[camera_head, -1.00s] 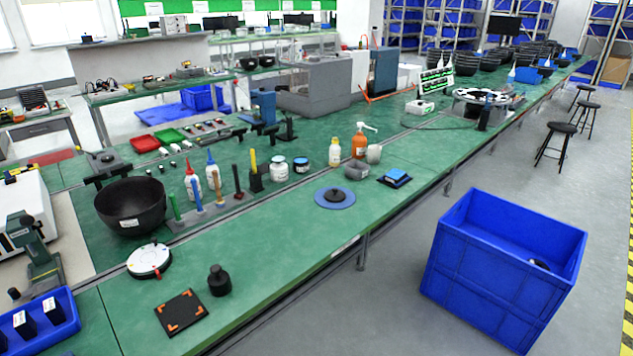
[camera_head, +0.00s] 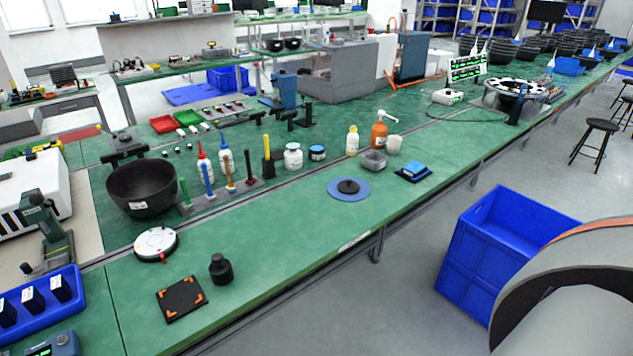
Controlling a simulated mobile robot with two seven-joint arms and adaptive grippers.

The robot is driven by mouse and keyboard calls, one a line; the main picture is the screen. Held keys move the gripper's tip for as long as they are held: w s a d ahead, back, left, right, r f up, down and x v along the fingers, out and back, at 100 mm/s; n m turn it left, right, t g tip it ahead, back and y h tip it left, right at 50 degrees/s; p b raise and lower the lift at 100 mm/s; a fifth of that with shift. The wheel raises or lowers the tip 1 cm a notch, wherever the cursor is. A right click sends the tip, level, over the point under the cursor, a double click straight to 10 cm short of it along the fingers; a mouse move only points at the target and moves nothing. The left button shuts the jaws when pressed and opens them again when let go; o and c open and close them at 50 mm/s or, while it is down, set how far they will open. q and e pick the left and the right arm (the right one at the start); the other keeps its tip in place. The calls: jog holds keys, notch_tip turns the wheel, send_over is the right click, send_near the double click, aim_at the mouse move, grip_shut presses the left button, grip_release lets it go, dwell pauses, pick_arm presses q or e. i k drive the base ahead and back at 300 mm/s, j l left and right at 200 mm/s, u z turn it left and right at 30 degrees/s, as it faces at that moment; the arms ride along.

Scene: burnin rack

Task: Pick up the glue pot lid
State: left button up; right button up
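I cannot tell for sure which thing is the glue pot lid. A flat blue disc (camera_head: 362,191) with a black knob-like piece (camera_head: 347,186) on its middle lies on the green bench. Behind it stand a white jar (camera_head: 293,159) and a small dark jar with a blue band (camera_head: 317,153), both upright. A small grey open container (camera_head: 374,162) and a white cup (camera_head: 394,146) stand to the right. Neither gripper is in view; only a large arm link of mine fills the lower right corner.
A black bowl (camera_head: 142,190), bottles (camera_head: 379,135) and upright sticks stand along the bench. A black weight-like piece (camera_head: 220,270), a black square plate (camera_head: 182,299) and a white round device (camera_head: 156,244) lie nearer. A blue crate (camera_head: 470,240) stands off the bench's front edge.

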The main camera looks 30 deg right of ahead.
aim_at(348, 187)
jog(key=l+u, duration=0.25)
jog(key=l, duration=0.2)
jog(key=k+l+u, duration=0.1)
jog(key=l+u, duration=0.15)
jog(key=l, duration=0.2)
jog(key=k+l+u, duration=0.1)
jog(key=l, duration=0.4)
jog(key=l+u, duration=0.1)
jog(key=l, duration=0.4)
jog(key=k, duration=0.1)
